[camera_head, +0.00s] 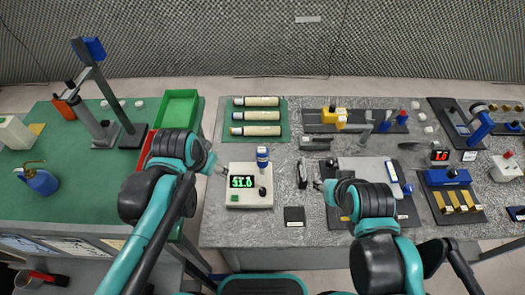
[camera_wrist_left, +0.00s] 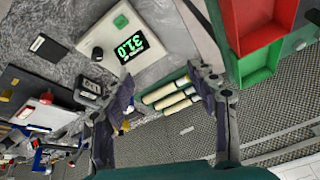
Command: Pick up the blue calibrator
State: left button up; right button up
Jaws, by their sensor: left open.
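A small blue-and-white upright cylinder (camera_head: 262,157), which looks like the blue calibrator, stands at the back right of a white instrument (camera_head: 236,198) with a green "31.0" display. My left gripper (camera_head: 221,170) is just left of the instrument, apart from the cylinder. In the left wrist view the left gripper (camera_wrist_left: 162,82) is open with nothing between its fingers, and the instrument (camera_wrist_left: 92,40) shows beyond them. I cannot make out the cylinder there. My right gripper (camera_head: 314,183) is over the table right of the instrument; its finger opening is unclear.
A green mat with several pale tubes (camera_head: 257,115) lies behind the instrument. A black block (camera_head: 294,216) sits to its front right. A green tray (camera_head: 177,107) and red tray are at the left. Tool boards crowd the right side.

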pick_arm(q)
jog(key=w+d+r+m+g+p, duration=0.2)
jog(key=w+d+m+p, duration=0.25)
jog(key=w+d, duration=0.25)
jog(key=m+g+p, duration=0.3)
jog(key=m+p, duration=0.1)
jog(key=m, duration=0.2)
send_over(263, 150)
jog(key=f, duration=0.1)
jog(key=w+f, duration=0.1)
jog(key=shift+a+f+y, duration=0.3)
jog(key=shift+a, duration=0.05)
jog(key=shift+d+f, duration=0.2)
jog(key=shift+d, duration=0.05)
jog(key=shift+f, duration=0.3)
jog(key=f, duration=0.2)
jog(key=f+b, duration=0.1)
jog(key=f, duration=0.4)
jog(key=shift+s+d+f, duration=0.1)
jog(key=shift+s+f, duration=0.1)
jog(key=shift+s, duration=0.2)
jog(key=shift+c, duration=0.3)
jog(key=c, duration=1.2)
